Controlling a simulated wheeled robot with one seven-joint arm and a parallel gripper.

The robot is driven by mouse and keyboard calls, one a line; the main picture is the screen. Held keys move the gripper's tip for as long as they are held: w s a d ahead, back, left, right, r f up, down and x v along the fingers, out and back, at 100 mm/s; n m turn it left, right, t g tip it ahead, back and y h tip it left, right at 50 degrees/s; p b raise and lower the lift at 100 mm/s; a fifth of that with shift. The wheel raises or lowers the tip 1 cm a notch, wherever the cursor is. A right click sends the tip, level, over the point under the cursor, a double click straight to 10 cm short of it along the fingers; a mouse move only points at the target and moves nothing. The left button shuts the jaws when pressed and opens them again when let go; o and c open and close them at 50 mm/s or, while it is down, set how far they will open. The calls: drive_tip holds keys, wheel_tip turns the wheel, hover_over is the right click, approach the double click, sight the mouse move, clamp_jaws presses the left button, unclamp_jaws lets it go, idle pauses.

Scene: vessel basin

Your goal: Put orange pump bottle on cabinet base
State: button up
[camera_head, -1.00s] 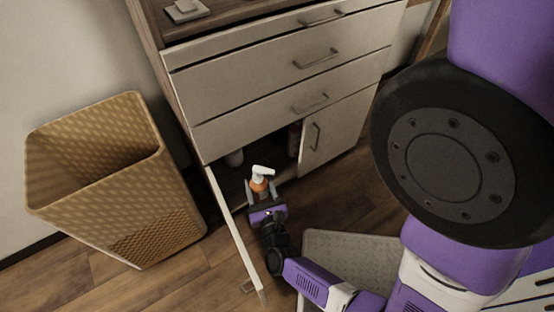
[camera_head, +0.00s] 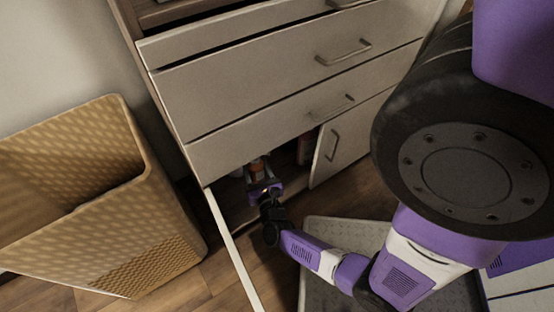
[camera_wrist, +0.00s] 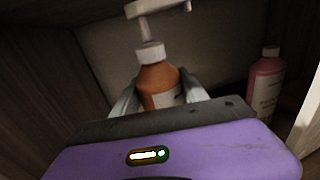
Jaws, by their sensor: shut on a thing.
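The orange pump bottle (camera_wrist: 157,82) with a white pump top stands between my gripper's fingers in the wrist view, inside the cabinet's lower compartment. In the head view only a bit of the bottle (camera_head: 255,170) shows, under the drawer fronts. My gripper (camera_wrist: 158,97) is shut on the bottle, with one finger on each side; it also shows in the head view (camera_head: 260,183) at the cabinet opening. The cabinet base (camera_head: 235,204) is the dark floor of the open compartment. Whether the bottle touches it is hidden.
A pink bottle (camera_wrist: 266,82) stands at the right in the compartment. The left door (camera_head: 232,250) is open and the right door (camera_head: 345,135) is partly open. A wicker basket (camera_head: 165,225) stands left of the cabinet. A grey mat (camera_head: 335,240) lies on the floor.

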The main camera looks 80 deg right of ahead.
wheel_tip(320, 180, down, 20)
drive_tip(key=b, duration=1.1)
drive_tip(key=shift+w+d+b, duration=0.1)
drive_tip(key=shift+d+b, duration=0.05)
drive_tip(key=shift+b, duration=0.25)
drive_tip(key=shift+r, duration=0.1)
drive_tip(key=o, duration=1.6)
drive_tip(key=shift+c, duration=0.2)
